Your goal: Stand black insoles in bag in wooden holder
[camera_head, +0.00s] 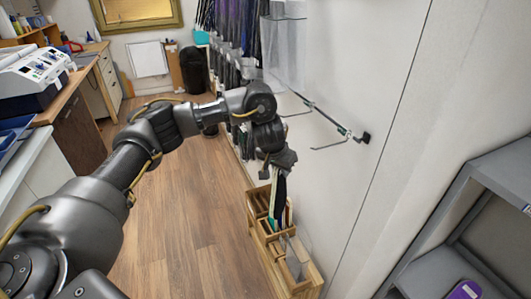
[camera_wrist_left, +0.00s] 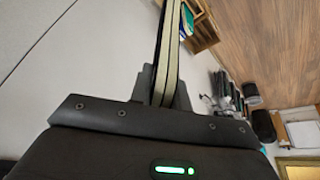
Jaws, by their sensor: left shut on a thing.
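My left gripper (camera_head: 277,165) is shut on the black insoles (camera_head: 280,196), which hang down from it as a thin dark upright strip. The wooden holder (camera_head: 299,286) stands low against the white wall, under the gripper. The insoles' lower end overlaps the holder's rear part in the head view; I cannot tell how deep it sits in a compartment. In the left wrist view the insoles (camera_wrist_left: 167,50) show edge-on as pale and dark layers between the fingers (camera_wrist_left: 165,92), with the holder (camera_wrist_left: 204,35) beyond them. A bag around them cannot be made out. My right gripper is not in view.
A wall rail with hooks (camera_head: 335,140) juts out above the holder. More items hang farther along the wall (camera_head: 233,45). A grey shelf (camera_head: 450,220) with a purple item (camera_head: 465,290) stands at right. Wooden floor (camera_head: 200,235) is clear left of the holder.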

